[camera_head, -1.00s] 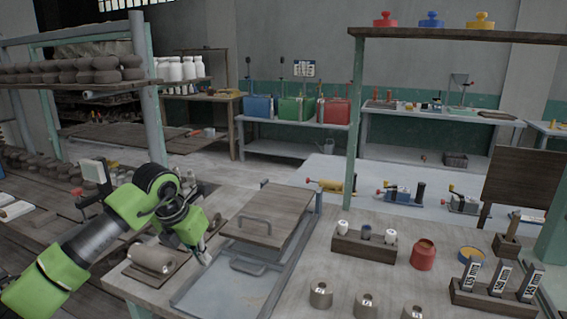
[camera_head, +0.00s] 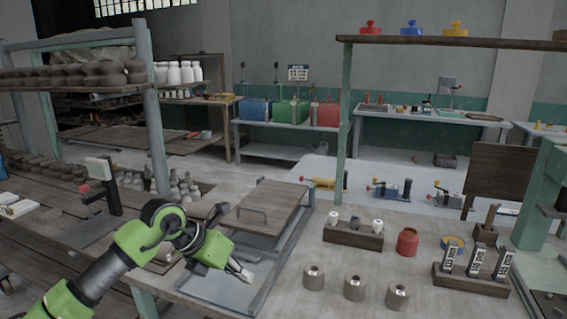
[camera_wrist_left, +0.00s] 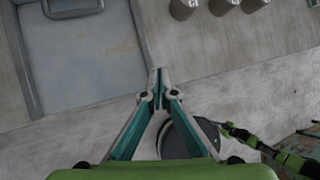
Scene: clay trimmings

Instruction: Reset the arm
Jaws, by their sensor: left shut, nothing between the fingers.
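My left gripper (camera_head: 243,272) is shut and empty in the head view. Its arm comes in from the lower left and the gripper points right and down, in front of part of a grey metal tray (camera_head: 205,291). In the left wrist view the fingertips (camera_wrist_left: 158,76) meet with nothing between them. The gripper appears just beside the tray's edge (camera_wrist_left: 139,38) there. My right gripper does not show in the head view; green and black links of mine show at the lower right of the wrist view.
A wooden board with a handle (camera_head: 282,197) lies at the tray's far end. Several grey cylinders (camera_head: 354,287) stand right of the tray. A red jar (camera_head: 407,242), a bottle rack (camera_head: 350,238) and a wooden block with labelled pieces (camera_head: 467,280) stand farther right.

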